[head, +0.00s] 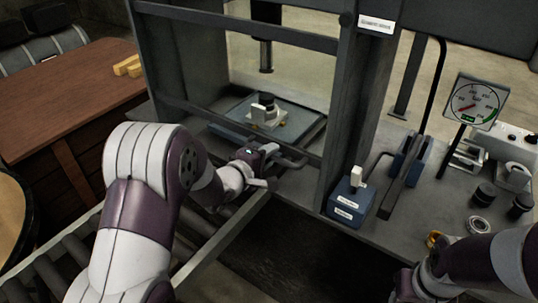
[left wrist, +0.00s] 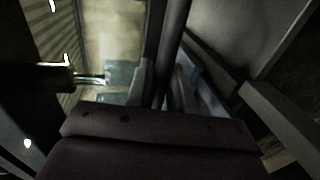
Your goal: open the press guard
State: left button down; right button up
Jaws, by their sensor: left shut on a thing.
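The press guard (head: 215,119) is a dark framed panel across the front of the press opening. It stands down in front of the press bed, and the bed shows through it. A dark bar handle (head: 291,163) sticks out at its lower right. My left gripper (head: 272,152) is shut on this handle. In the left wrist view the dark handle bar (left wrist: 170,45) runs between the two fingers (left wrist: 162,85). My right arm shows at the lower right of the head view, but its fingers are out of view.
Behind the guard, a pale block with a dark top (head: 265,112) sits on the press bed under the ram (head: 266,55). A blue pump box (head: 350,201) with a lever, a pressure gauge (head: 475,103) and small parts stand right. A wooden table (head: 65,95) is left.

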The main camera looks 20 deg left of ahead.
pick_arm(q)
notch_tip(320, 180, up, 20)
jog(key=p, duration=1.6)
jog(key=shift+f, duration=0.35)
jog(key=c, duration=1.1)
grip_release()
jog(key=shift+c, duration=0.2)
jog(key=b+v, duration=0.1)
jog(key=v, duration=1.1)
jog(key=shift+s+b, duration=0.3)
jog(key=shift+b, duration=0.05)
jog(key=shift+a, duration=0.15)
